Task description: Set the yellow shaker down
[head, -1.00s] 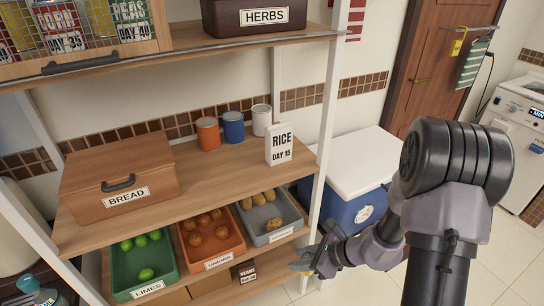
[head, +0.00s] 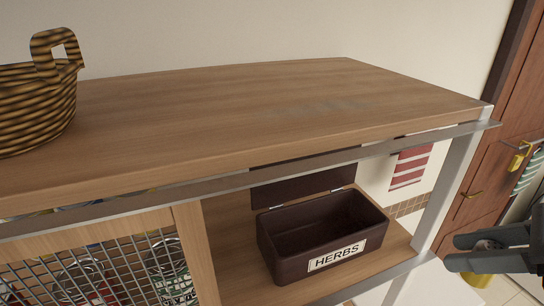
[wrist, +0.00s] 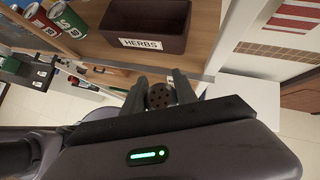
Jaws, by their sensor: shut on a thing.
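My gripper (head: 484,250) is at the right edge of the head view, shut on the yellow shaker (head: 477,279). The shaker's yellow body shows below the fingers. In the wrist view my gripper (wrist: 160,92) has the shaker's dark, round, holed top (wrist: 161,96) between its fingers. The shaker is in the air, to the right of the shelf unit and apart from it. The dark brown HERBS box (head: 283,262) stands on the shelf to the left, and its inside looks empty. It also shows at the top of the wrist view (wrist: 146,18).
The wooden top shelf (head: 270,105) is mostly bare, with a woven basket (head: 35,110) at its left. A wire-mesh front (head: 100,270) is left of the HERBS box. A white shelf post (head: 447,190) stands between the box and my gripper.

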